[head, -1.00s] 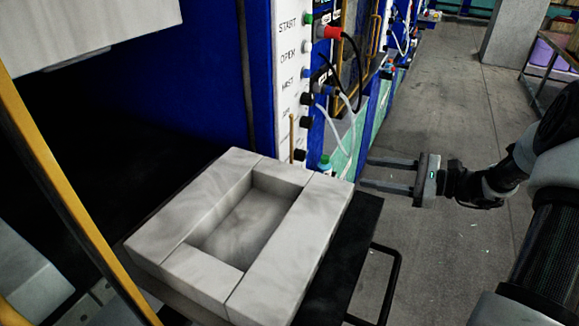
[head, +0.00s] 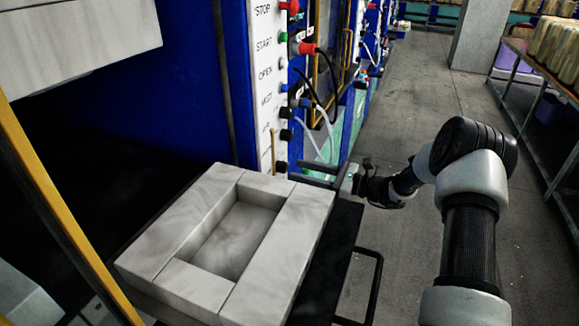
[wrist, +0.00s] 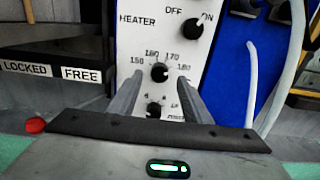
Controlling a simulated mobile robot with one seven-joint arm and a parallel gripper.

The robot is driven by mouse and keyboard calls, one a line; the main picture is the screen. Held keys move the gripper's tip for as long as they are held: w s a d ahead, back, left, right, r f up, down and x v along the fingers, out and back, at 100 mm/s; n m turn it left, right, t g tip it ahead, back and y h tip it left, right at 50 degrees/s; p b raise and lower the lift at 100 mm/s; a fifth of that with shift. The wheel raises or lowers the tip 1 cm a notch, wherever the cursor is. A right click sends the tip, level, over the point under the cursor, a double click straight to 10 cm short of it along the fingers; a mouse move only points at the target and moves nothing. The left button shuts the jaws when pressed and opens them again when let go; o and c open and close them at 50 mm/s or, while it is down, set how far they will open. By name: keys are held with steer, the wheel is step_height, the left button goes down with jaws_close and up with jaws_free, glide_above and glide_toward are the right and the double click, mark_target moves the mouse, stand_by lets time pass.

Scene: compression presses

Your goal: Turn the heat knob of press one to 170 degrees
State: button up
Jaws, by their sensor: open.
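The heat knob (wrist: 159,72) is a small black dial on the white panel of the press, with the marks 150, 160, 170 and 180 around it in the wrist view. Its exact setting is too small to read. My gripper (wrist: 160,80) is open, with one finger on each side of the knob in the picture. I cannot tell whether the fingers touch it. In the head view, my gripper (head: 312,170) is beside the lower end of the control panel (head: 264,105).
A heater OFF/ON switch (wrist: 195,28) is above the heat knob, and another black knob (wrist: 154,110) is below it. White hoses (wrist: 250,85) hang at the right. A grey mold block (head: 205,290) stands in front of the panel. The aisle floor (head: 400,110) is clear.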

mark_target(286, 167)
steer(key=shift+x, duration=2.25)
steer(key=shift+f, duration=0.1)
steer(key=c, duration=1)
